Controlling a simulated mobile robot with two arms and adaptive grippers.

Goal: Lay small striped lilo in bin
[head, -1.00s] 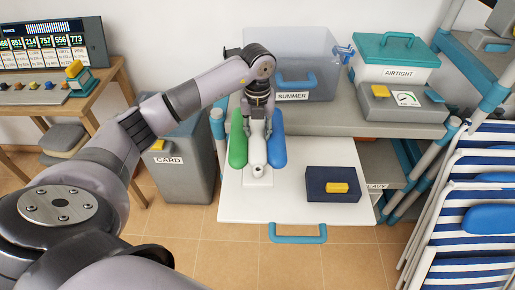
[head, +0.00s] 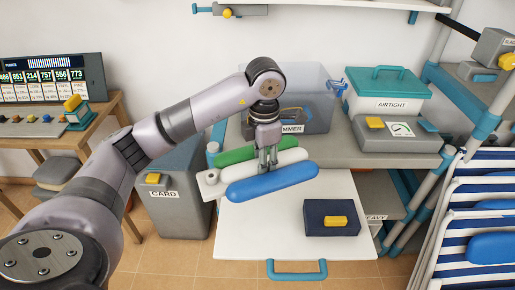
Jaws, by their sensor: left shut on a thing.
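The small striped lilo (head: 272,184) has green, white and blue tubes. My left gripper (head: 267,168) is shut on its middle white tube and holds it level above the white pull-out board (head: 240,225). The lilo lies crosswise, its blue tube nearest me. The clear bin labelled SUMMER (head: 309,85) stands on the grey shelf behind the gripper. My arm and gripper cover part of the bin and its label. My right gripper is not in view.
A dark blue box with a yellow handle (head: 331,218) sits on the board's right. The AIRTIGHT box (head: 388,95) and a grey gauge case (head: 398,135) stand right of the bin. A grey CARD bin (head: 175,200) stands left. Striped folded chairs (head: 480,200) fill the right edge.

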